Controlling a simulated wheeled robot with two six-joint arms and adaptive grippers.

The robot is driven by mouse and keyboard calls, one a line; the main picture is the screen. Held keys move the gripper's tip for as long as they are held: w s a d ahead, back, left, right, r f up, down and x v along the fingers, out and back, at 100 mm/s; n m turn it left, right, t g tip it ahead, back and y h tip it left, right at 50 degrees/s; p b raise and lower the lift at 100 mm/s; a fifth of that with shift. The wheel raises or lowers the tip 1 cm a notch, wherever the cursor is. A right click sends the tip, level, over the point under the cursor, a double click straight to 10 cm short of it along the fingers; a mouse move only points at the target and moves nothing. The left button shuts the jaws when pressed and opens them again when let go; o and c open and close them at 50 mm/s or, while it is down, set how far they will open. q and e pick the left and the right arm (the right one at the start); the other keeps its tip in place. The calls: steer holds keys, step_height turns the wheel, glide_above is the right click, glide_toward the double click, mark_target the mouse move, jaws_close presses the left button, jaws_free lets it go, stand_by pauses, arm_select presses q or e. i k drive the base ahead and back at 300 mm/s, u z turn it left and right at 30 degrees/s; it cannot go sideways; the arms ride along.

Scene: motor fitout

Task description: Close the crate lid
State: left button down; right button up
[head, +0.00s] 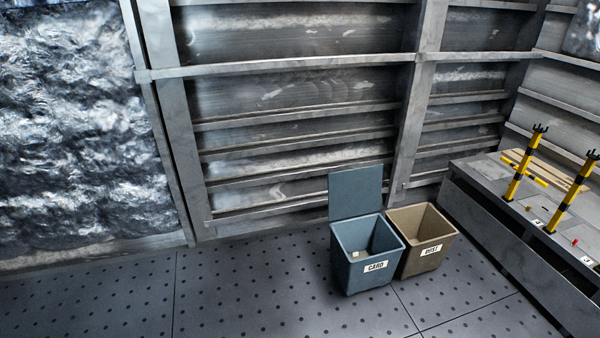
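A blue-grey crate (352,274) with a white label reading "CARD" stands on the floor right of the middle of the head view. Its flat lid (356,192) is open and stands upright at the crate's back edge. A small pale object (355,254) lies inside the crate. Neither of my grippers shows in this view.
A brown open bin (425,262) with a white label stands right beside the crate. A grey bench (500,215) with yellow-and-black posts (520,178) runs along the right. A ribbed metal wall is behind. The dotted floor (240,290) at left and front is clear.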

mark_target(355, 191)
steer(key=u, duration=0.25)
steer(key=i, duration=2.25)
steer(key=z, duration=0.5)
